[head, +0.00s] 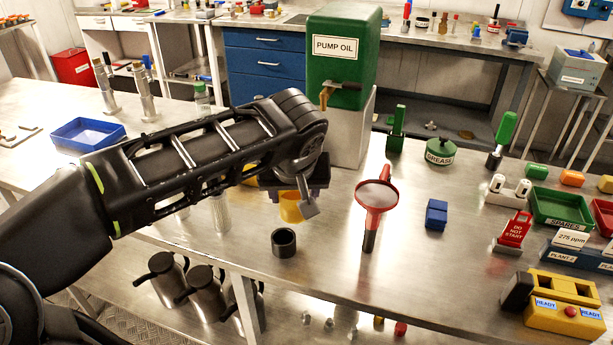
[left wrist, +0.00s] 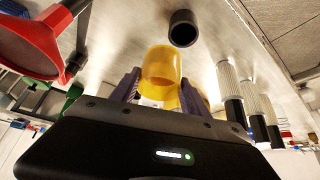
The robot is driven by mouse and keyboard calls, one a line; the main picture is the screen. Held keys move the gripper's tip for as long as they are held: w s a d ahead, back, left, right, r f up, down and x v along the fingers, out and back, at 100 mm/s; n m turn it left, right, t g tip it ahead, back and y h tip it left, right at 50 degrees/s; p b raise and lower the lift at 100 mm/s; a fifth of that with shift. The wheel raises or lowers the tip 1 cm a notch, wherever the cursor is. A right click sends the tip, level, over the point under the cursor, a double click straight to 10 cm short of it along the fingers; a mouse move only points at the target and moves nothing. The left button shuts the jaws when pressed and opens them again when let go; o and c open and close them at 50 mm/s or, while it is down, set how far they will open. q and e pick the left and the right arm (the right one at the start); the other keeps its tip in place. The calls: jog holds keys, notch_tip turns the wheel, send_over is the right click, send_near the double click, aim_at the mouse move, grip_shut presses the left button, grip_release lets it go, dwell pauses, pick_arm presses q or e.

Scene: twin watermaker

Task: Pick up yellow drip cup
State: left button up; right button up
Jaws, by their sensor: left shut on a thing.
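The yellow drip cup (head: 291,207) shows just below my left gripper in the head view, partly hidden by the gripper and wrist. In the left wrist view the yellow cup (left wrist: 161,66) sits between the two purple-grey fingers of my left gripper (left wrist: 163,88). The gripper is shut on the cup. I cannot tell for sure whether the cup touches the bench. My left gripper (head: 297,190) is over the bench in front of the green pump oil tank (head: 342,55). My right gripper is not in view.
A black ring (head: 284,243) stands on the bench (head: 330,275) close in front of the cup. A white ribbed cylinder (head: 220,213) is to the left. A blue block (head: 436,213) lies further right.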

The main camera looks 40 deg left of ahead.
pick_arm(q)
jog(key=shift+s+d, duration=0.2)
jog(key=shift+s, duration=0.35)
jog(key=shift+s+d, duration=0.2)
jog(key=shift+s, duration=0.3)
